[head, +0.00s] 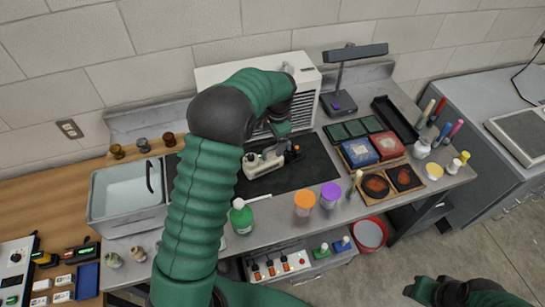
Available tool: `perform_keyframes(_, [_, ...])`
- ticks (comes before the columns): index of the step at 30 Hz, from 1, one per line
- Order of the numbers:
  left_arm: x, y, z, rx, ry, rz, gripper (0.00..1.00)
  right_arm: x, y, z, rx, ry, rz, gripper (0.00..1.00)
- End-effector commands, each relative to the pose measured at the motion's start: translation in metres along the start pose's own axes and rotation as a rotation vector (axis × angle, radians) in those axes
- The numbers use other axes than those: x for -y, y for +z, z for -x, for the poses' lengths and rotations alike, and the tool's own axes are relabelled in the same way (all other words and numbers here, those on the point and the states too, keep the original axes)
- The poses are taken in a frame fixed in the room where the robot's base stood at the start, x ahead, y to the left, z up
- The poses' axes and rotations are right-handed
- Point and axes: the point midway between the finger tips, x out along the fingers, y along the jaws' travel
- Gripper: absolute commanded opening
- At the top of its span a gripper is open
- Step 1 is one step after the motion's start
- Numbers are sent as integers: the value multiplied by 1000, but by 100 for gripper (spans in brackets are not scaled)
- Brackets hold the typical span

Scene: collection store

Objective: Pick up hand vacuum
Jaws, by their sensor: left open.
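What looks like the hand vacuum (262,165), a cream-coloured body with dark and orange parts at its right end, lies on the black mat (222,194) on the grey workbench. My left gripper (285,147) is open and points down just above the right part of the vacuum. My green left arm crosses the picture from the bottom and hides part of the mat. I cannot tell whether the fingers touch the vacuum. My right gripper (432,290) is at the bottom right, over the floor and away from the bench; its jaws are unclear.
A white louvred unit (305,72) stands behind the vacuum, with a dark lamp (341,95) to its right. A sink (128,190) is at left; trays (358,153) stand right.

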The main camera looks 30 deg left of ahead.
Motion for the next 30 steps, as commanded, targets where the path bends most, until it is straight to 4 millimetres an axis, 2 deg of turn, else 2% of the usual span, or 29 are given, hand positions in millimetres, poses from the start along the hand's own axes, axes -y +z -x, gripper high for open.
perform_keyframes(3, [1, -4, -34, 8, 6, -1, 83, 0, -2, 8, 0, 0, 0, 44])
perform_keyframes(6, [2, -6, -55, 8, 6, -1, 83, 0, -3, 12, 0, 0, 0, 44])
perform_keyframes(10, [2, -6, -68, 6, 4, -1, 83, 0, -4, 14, 0, 0, 0, 44])
perform_keyframes(13, [-1, -6, -80, 7, 5, -2, 83, 0, -6, 24, 0, 0, 0, 44])
perform_keyframes(15, [-4, -6, -91, 6, 5, -1, 83, 0, -8, 33, -1, 0, 0, 44])
perform_keyframes(18, [-4, -6, -109, 4, 3, 0, 83, 0, -9, 35, -1, 0, 0, 44])
perform_keyframes(21, [-4, -6, -117, 3, 2, 0, 83, 0, -9, 35, 0, 0, 0, 44])
perform_keyframes(26, [-3, -8, -119, 4, 3, 0, 83, 0, -8, 34, 0, 0, 0, 44])
perform_keyframes(30, [-3, -8, -119, 4, 3, -1, 66, 0, -8, 34, 0, 0, 0, 44])
